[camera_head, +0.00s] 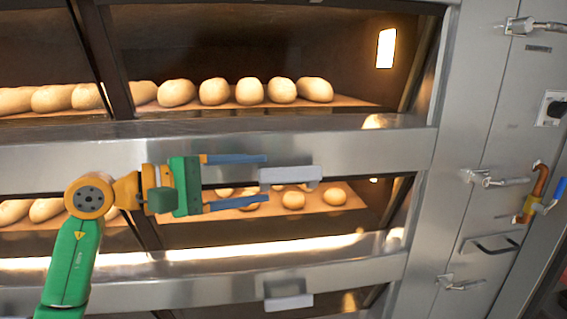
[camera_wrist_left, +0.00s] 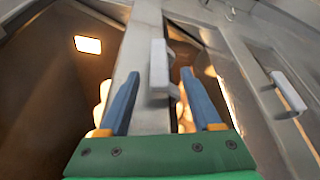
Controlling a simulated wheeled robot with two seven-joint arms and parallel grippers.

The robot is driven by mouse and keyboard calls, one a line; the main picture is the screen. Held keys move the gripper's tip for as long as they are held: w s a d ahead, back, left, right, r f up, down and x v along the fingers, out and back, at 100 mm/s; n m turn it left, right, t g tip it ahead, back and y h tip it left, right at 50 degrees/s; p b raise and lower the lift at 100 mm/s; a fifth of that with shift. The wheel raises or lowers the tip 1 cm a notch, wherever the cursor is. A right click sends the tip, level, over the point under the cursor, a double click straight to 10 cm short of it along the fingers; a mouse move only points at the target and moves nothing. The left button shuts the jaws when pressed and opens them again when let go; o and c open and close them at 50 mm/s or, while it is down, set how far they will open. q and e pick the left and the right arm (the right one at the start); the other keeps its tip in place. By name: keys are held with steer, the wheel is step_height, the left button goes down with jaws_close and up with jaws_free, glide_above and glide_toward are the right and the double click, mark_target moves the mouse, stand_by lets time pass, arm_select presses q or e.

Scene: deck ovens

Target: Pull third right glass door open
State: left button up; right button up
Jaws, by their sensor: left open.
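The oven front has glass doors stacked in decks. A pale grey bar handle (camera_head: 290,174) sits at the top of the lower lit glass door (camera_head: 365,200). My left gripper (camera_head: 267,180) is open and comes in from the left, with its two blue fingers one above the other, pointing at this handle. In the left wrist view the handle (camera_wrist_left: 159,65) stands between the lines of the two fingers, a little beyond the tips of my left gripper (camera_wrist_left: 158,75). I cannot tell whether they touch. My right gripper is out of view.
Another handle (camera_head: 288,302) is on the deck below; it also shows in the left wrist view (camera_wrist_left: 288,92). Bread rolls (camera_head: 250,91) lie in the upper deck. A steel side panel (camera_head: 500,130) with latches and an orange-brown pipe (camera_head: 540,180) stands at the right.

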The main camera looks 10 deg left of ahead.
mark_target(283, 173)
arm_select(q)
steer(key=shift+w+r, duration=0.15)
steer(key=shift+w, duration=0.05)
steer(key=p+x, duration=0.3)
steer(key=x, duration=0.3)
steer(key=shift+d+r+p, duration=0.1)
steer(key=shift+d+p, duration=0.05)
steer(key=shift+p, duration=0.15)
steer(key=shift+w+d+f, duration=0.2)
steer(key=shift+d+f, duration=0.05)
steer(key=shift+d, duration=0.05)
steer(key=shift+a, duration=0.15)
steer(key=shift+c, duration=0.6)
jaws_close()
steer(key=shift+f, duration=0.1)
